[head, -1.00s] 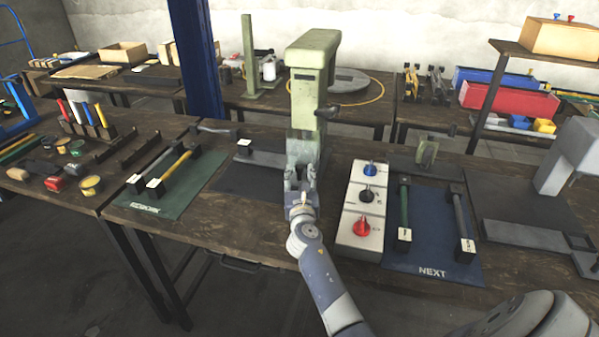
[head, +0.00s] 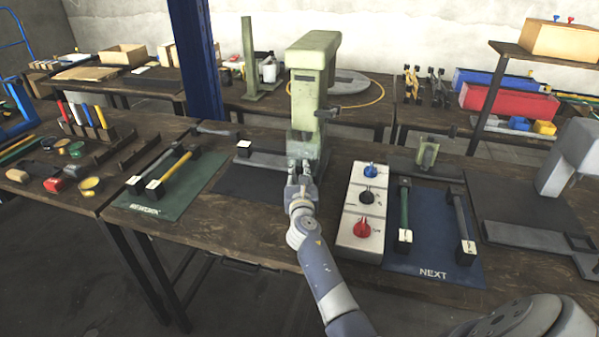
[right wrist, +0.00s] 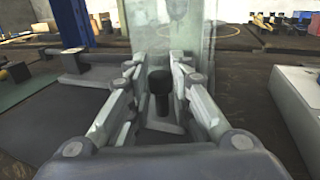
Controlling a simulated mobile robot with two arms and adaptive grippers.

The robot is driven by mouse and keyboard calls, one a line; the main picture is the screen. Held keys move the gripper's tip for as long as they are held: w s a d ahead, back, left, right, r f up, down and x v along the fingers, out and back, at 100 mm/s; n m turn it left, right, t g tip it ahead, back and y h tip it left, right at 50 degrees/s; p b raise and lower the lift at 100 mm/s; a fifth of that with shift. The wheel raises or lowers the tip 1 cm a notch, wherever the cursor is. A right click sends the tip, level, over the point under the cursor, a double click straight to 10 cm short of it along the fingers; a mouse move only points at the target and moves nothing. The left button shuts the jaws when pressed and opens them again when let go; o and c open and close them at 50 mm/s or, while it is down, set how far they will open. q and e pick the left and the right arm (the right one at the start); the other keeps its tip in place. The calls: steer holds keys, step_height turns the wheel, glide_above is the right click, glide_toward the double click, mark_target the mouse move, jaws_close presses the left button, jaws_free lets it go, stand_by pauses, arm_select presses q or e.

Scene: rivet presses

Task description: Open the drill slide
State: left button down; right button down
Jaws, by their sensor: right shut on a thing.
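The green press (head: 313,75) stands upright on the middle table in the head view, with a dark lever (head: 328,113) on its right side. My right gripper (head: 303,166) is at the lower front of the press. In the right wrist view its two fingers reach forward on either side of a dark upright knob (right wrist: 160,82), in front of the pale green press body (right wrist: 170,32). The right gripper is shut on this knob. Part of the press front is hidden behind my gripper. My left gripper is not in view.
A control box (head: 361,212) with blue, black and red knobs stands close to the right of my arm. A blue NEXT mat (head: 432,255) with two bars lies beyond it. The green REWORK mat (head: 150,208) is on the left. A dark mat (head: 243,182) lies left of the press.

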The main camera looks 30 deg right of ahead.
steer(key=s+a, duration=0.3)
steer(key=s+a+p, duration=0.1)
steer(key=s+a, duration=0.2)
steer(key=a, duration=0.1)
steer(key=s+a+p, duration=0.1)
steer(key=s+a, duration=0.2)
steer(key=a, duration=0.1)
steer(key=shift+s, duration=0.2)
steer(key=shift+d, duration=0.1)
steer(key=c, duration=1.4)
jaws_free()
steer(key=shift+w, duration=0.1)
steer(key=v, duration=1.2)
